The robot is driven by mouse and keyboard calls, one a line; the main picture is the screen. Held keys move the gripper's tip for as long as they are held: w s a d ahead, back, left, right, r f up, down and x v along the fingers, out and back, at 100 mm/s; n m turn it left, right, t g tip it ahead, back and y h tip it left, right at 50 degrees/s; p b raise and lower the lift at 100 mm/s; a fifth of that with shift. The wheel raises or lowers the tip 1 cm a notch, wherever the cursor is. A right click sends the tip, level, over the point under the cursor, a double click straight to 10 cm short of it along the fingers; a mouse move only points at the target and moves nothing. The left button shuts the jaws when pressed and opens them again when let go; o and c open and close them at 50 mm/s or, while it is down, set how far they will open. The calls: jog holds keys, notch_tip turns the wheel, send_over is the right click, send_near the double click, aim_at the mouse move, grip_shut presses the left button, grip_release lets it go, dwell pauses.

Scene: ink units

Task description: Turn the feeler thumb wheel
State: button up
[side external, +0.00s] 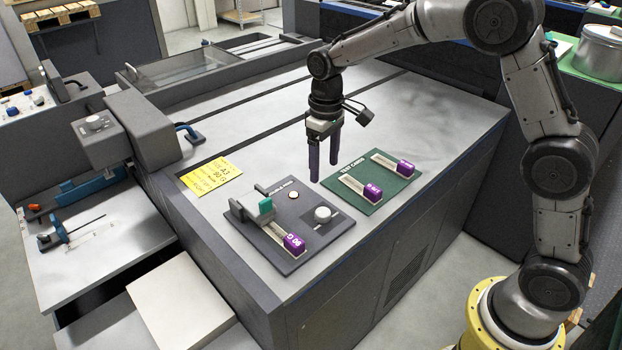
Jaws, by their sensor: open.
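A second pale knob (95,122) sits on the grey unit at the left. My gripper (324,170) points down above the machine top, behind the dark plate, with its purple fingers apart and empty. It is clear of the knob.
A green plate (392,194) right of the dark plate holds two strips with purple ends (373,192). A yellow note (211,176) lies to the left. The grey bracket stands up beside the slot. The machine top (260,130) behind is mostly clear.

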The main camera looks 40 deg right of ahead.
aim_at(323, 212)
dwell(0.3)
notch_tip(323, 212, down, 14)
jog(key=shift+r, duration=0.1)
dwell(0.5)
grip_shut()
dwell(0.3)
